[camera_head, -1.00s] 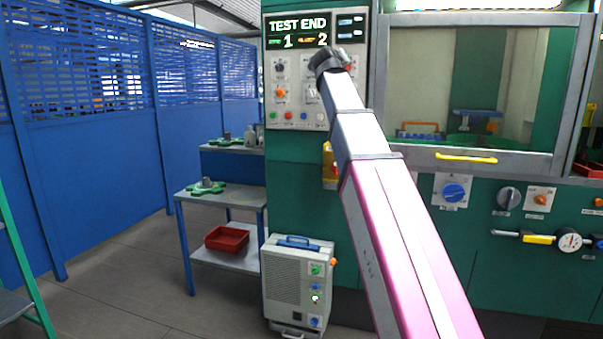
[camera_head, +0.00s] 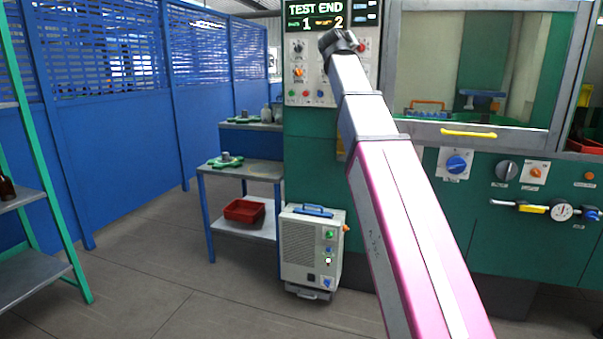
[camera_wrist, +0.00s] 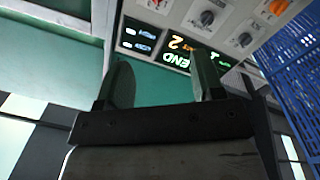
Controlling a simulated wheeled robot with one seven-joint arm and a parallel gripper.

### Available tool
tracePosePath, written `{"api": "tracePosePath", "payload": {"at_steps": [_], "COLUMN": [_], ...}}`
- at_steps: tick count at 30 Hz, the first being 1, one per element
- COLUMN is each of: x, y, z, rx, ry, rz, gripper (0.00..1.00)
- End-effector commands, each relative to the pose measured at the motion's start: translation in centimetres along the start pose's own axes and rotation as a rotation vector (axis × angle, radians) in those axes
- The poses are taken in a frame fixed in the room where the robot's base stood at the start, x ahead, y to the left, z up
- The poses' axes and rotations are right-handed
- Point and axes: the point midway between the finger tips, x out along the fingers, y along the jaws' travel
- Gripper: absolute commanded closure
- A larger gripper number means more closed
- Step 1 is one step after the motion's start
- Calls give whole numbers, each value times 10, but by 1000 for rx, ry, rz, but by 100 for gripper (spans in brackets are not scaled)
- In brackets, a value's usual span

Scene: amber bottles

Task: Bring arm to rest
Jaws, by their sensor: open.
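My arm rises from the lower right of the head view, with pink and grey links, and points up toward the test panel. My gripper shows in the wrist view (camera_wrist: 160,88), with its two dark fingers apart and nothing between them. Behind the fingers is the test panel (camera_wrist: 205,25), seen upside down. In the head view the panel's display (camera_head: 318,14) reads "TEST END", 1 and 2. The gripper's fingers cannot be made out in the head view. An amber bottle (camera_head: 6,187) stands on the grey shelf at the far left.
A green-framed shelf rack (camera_head: 45,190) stands at the left. A blue table (camera_head: 262,170) holds a red tray (camera_head: 244,211) on its lower shelf. A beige box unit (camera_head: 311,247) stands on the floor beside the green machine (camera_head: 430,215). Floor is clear at lower left.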

Motion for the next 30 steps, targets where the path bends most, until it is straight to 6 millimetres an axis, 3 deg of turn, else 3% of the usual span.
{"api": "tracePosePath", "payload": {"at_steps": [11, 17, 23, 30], "x": [11, 18, 20, 8], "y": [-36, -67, -113, -167], "z": [56, 108, 195, 304], "rx": [4, 7, 15, 27], "ry": [-84, -164, -300, -478], "rz": [-54, -101, -179, -276], "gripper": [39, 39, 39, 39]}}
